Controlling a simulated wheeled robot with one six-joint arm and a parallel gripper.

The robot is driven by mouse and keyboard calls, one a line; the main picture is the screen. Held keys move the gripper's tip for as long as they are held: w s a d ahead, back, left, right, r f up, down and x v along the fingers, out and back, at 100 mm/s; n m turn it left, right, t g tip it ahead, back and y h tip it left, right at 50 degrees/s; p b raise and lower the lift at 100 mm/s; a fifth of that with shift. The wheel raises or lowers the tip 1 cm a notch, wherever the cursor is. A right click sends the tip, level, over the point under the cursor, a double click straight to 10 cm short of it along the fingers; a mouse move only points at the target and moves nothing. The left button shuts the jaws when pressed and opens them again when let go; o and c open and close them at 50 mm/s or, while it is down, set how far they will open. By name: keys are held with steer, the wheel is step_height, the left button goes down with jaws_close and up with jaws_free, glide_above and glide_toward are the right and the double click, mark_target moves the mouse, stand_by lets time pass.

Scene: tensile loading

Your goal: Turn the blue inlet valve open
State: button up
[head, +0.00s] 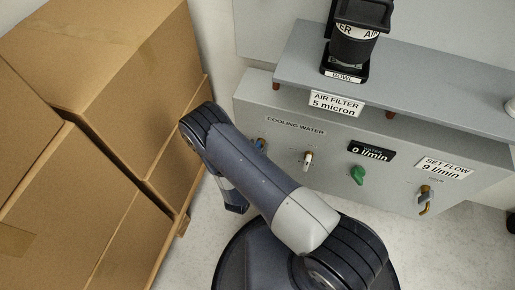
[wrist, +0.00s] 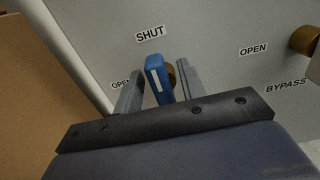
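The blue inlet valve handle (wrist: 157,80) has a white stripe and sits on a brass stem on the grey panel. In the wrist view it stands below the SHUT label (wrist: 150,34), with an OPEN label (wrist: 121,84) to its left. My gripper (wrist: 159,88) has its two fingers apart, one on each side of the handle. Narrow gaps seem to show beside it; I cannot tell if either finger touches. In the head view only a bit of the blue valve (head: 260,144) shows past my arm, and my fingertips are hidden.
Right of it on the panel are a white-handled valve (head: 307,159), a green knob (head: 357,175) and a yellow-handled valve (head: 425,195). A shelf (head: 420,85) with an air filter (head: 350,48) overhangs them. Cardboard boxes (head: 110,80) stand close on the left.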

steer(key=shift+c, duration=0.5)
jaws_close()
steer(key=shift+n, duration=0.3)
steer(key=n+b, duration=0.1)
steer(key=n, duration=0.2)
steer(key=shift+w+a+f+n+b, duration=0.15)
steer(key=shift+a+n+b, duration=0.05)
steer(key=shift+n+b, duration=0.15)
steer(key=n, duration=0.3)
steer(key=n+b, duration=0.1)
steer(key=shift+a+f+n, duration=0.1)
steer(key=shift+a+n, duration=0.15)
steer(key=n, duration=0.3)
steer(key=n+b, duration=0.1)
steer(key=n, duration=0.2)
steer(key=f+n, duration=0.1)
steer(key=n, duration=0.2)
steer(key=shift+w+a, duration=0.1)
steer(key=shift+a, duration=0.1)
